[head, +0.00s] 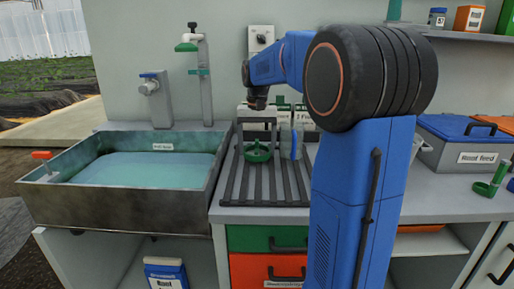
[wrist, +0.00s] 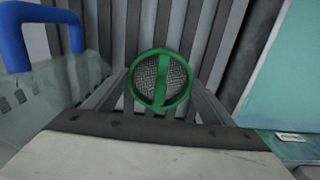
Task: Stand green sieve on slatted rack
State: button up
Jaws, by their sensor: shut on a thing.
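The green sieve (head: 258,154), a round green ring with grey mesh and a bar across it, is over the slatted rack (head: 237,190) in the head view. The sieve shows in the middle of the wrist view (wrist: 144,77), with the dark slats of the rack (wrist: 198,30) behind it. My gripper (head: 258,140) points down and is shut on the sieve; in the wrist view its fingers (wrist: 160,92) reach in from both sides. I cannot tell whether the underside of the sieve touches the slats.
A clear jug with a blue handle (head: 296,142) stands close right of the sieve. A water-filled metal basin (head: 120,205) adjoins the rack on the left. A grey box with a blue lid (head: 458,150) is at the right. The rack's front slats are clear.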

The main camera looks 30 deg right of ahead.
aim_at(257, 140)
jog(key=o, duration=0.8)
jog(key=shift+f, duration=0.1)
notch_tip(257, 140, up, 12)
jog(key=shift+r, duration=0.15)
dwell(0.5)
